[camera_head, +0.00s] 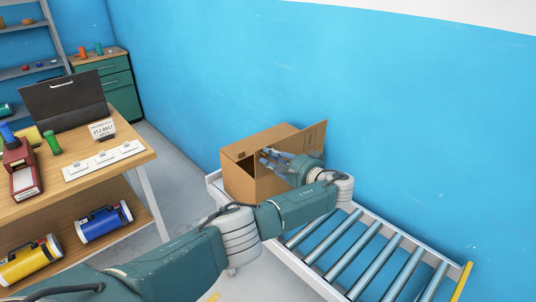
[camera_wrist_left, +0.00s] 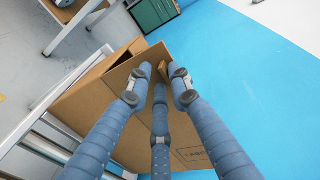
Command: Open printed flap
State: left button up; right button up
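An open brown cardboard box (camera_head: 240,177) stands on the roller conveyor against the blue wall. A flap with a small printed mark (camera_head: 308,139) stands up at the box's right side; in the left wrist view its printed panel (camera_wrist_left: 193,154) shows lettering near the lower edge. My left gripper (camera_head: 272,156) is at the box opening, in front of this flap. In the left wrist view the three blue fingers of my left gripper (camera_wrist_left: 160,76) are apart, with the flap behind them. I cannot tell whether the fingertips touch it. My right gripper is not in view.
The conveyor's bare rollers (camera_head: 365,250) extend toward the lower right, with a yellow end piece (camera_head: 461,281).

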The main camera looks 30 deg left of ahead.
pick_arm(q)
jog(key=p+v, duration=0.3)
jog(key=v, duration=0.7)
jog(key=shift+d+r, duration=0.15)
dwell(0.5)
jog(key=shift+s, duration=0.15)
jog(key=v, duration=1.2)
dwell(0.3)
